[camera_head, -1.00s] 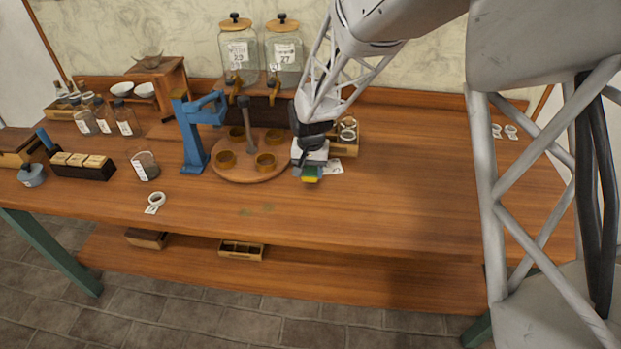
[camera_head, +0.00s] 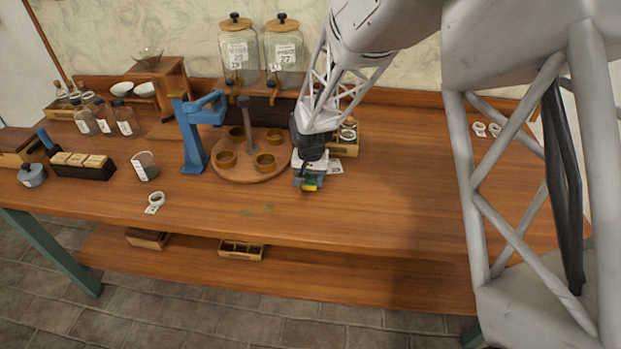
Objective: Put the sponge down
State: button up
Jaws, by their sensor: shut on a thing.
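The sponge (camera_head: 309,187), yellow and green, is small in view just right of the round wooden tray. My gripper (camera_head: 309,178) is directly above it and shut on it. The gripper and wrist hide most of the sponge. The sponge is low over the wooden table (camera_head: 390,210), but I cannot tell whether it touches the surface. Faint green marks (camera_head: 257,209) show on the table to the left of the sponge.
A round tray (camera_head: 228,172) with several brass cups stands left of my gripper, beside a blue press (camera_head: 190,140). A paper tag (camera_head: 335,167) and a small wooden box (camera_head: 345,151) are close on the right.

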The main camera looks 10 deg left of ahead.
aim_at(311, 177)
jog(key=shift+f, duration=0.35)
jog(key=o, duration=0.9)
jog(key=shift+o, duration=0.3)
jog(key=shift+s+f, duration=0.1)
jog(key=shift+f, duration=0.05)
jog(key=shift+d, duration=0.1)
notch_tip(311, 177, up, 13)
dwell(0.4)
